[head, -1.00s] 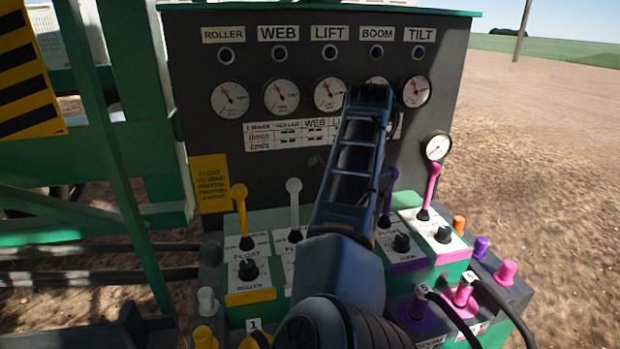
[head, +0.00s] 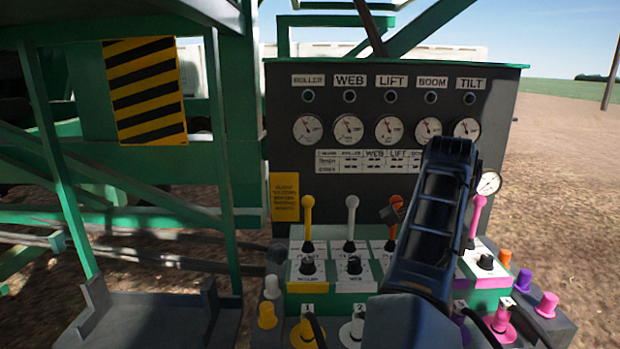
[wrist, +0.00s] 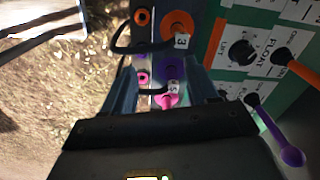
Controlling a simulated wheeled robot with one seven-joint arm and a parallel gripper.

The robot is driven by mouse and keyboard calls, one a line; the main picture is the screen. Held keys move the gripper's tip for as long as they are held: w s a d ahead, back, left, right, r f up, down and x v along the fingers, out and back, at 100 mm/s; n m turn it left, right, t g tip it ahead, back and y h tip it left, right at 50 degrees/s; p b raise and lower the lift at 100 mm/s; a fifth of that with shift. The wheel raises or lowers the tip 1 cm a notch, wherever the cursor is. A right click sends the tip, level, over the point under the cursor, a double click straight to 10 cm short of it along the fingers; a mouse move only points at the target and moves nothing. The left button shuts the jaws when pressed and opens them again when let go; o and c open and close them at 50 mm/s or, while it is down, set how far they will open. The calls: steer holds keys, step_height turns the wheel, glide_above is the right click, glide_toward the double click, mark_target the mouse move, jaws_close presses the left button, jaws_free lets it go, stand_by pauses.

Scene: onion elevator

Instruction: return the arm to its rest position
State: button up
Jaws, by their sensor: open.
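My arm (head: 435,225) rises from the bottom of the head view and stands in front of the right part of the control panel. It hides the boom lever and part of the tilt controls there. My gripper (wrist: 163,78) shows in the wrist view with its two fingers apart and nothing held between them. It points down over the hose couplings, with a purple coupling (wrist: 168,70) and a pink coupling (wrist: 168,99) seen between the fingers. In the head view my gripper cannot be made out clearly.
A yellow lever (head: 308,212), a white lever (head: 351,212) and a pink lever (head: 477,212) stand upright on the valve block. The orange lever (wrist: 280,57) and purple lever (wrist: 289,155) lie right of my gripper. A green frame (head: 230,150) stands left; open soil lies right.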

steer(key=s+d+f+n+t+h, duration=0.1)
steer(key=s+d+f+t+h, duration=0.15)
steer(key=d+f, duration=0.45)
steer(key=s+d+f+n+t+h, duration=0.1)
steer(key=s+d+f+n+h, duration=0.15)
steer(key=d+f, duration=0.4)
steer(key=s+d+f+n+t+h, duration=0.1)
steer(key=s+d+f+n+t, duration=0.15)
steer(key=s, duration=0.35)
steer(key=s+d+f+n+t+h, duration=0.1)
steer(key=s+d+f+n+t, duration=0.15)
steer(key=s+d, duration=0.2)
steer(key=s+a+n+t+y, duration=0.25)
steer(key=s+a, duration=0.35)
steer(key=s, duration=0.5)
steer(key=s+a+n+t+y, duration=0.2)
steer(key=s+a+n, duration=0.25)
steer(key=s, duration=0.65)
steer(key=s+a+r+t+y, duration=0.2)
steer(key=s+a+r, duration=0.8)
steer(key=s+r, duration=0.3)
steer(key=shift+s, duration=0.25)
steer(key=shift+m+y, duration=0.25)
